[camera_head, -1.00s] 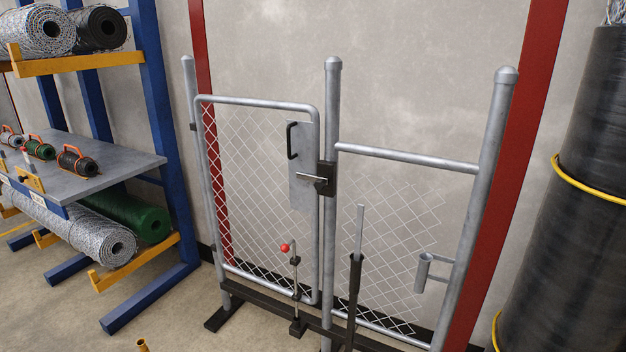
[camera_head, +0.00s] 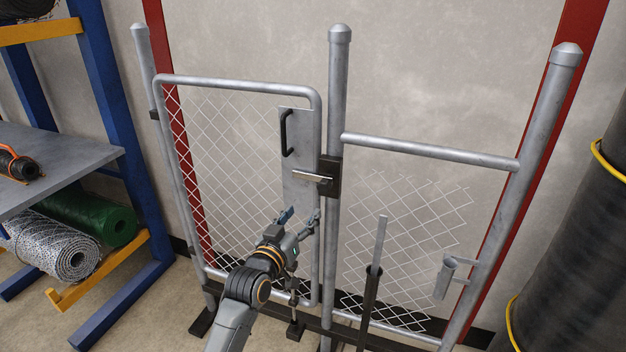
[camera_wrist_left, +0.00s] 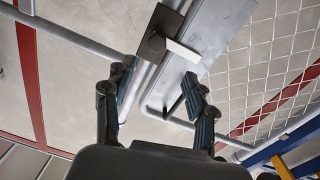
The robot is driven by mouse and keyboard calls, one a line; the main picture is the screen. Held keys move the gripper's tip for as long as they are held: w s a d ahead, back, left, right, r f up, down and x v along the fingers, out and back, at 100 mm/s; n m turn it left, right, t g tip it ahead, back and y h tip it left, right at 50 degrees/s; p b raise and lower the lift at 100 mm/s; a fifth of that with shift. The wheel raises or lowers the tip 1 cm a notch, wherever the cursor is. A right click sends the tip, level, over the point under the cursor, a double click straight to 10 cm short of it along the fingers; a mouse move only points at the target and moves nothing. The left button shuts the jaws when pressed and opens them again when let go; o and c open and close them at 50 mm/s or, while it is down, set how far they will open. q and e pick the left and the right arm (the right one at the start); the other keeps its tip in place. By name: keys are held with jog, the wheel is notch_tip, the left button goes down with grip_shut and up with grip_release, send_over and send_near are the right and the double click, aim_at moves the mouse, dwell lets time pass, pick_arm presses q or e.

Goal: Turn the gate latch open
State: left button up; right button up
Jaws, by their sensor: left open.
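The gate latch is a silver lever (camera_head: 311,176) lying roughly level across the gate's edge, with a black block (camera_head: 330,178) on the middle post. The lever also shows in the left wrist view (camera_wrist_left: 183,50), beyond the fingers and near the middle. The gate (camera_head: 235,88) is a silver frame with chain-link mesh and stands in line with the posts. It carries a grey plate with a black pull handle (camera_head: 285,133). My left gripper (camera_head: 302,216) is open and empty, below the latch and apart from it. Its fingers show in the wrist view (camera_wrist_left: 160,95). My right gripper is out of view.
A fixed mesh panel (camera_head: 430,150) stands right of the middle post, with an upright rod in a black holder (camera_head: 370,290) before it. A blue rack (camera_head: 120,130) with wire rolls stands at left. A large black roll (camera_head: 580,230) stands at right.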

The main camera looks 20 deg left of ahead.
aim_at(322, 188)
pick_arm(q)
jog(key=w, duration=0.4)
jog(key=w+d, duration=0.1)
jog(key=w, duration=0.8)
jog(key=shift+w+d+r+p, duration=0.1)
jog(key=shift+w+d+p, duration=0.1)
jog(key=shift+p, duration=0.2)
grip_shut()
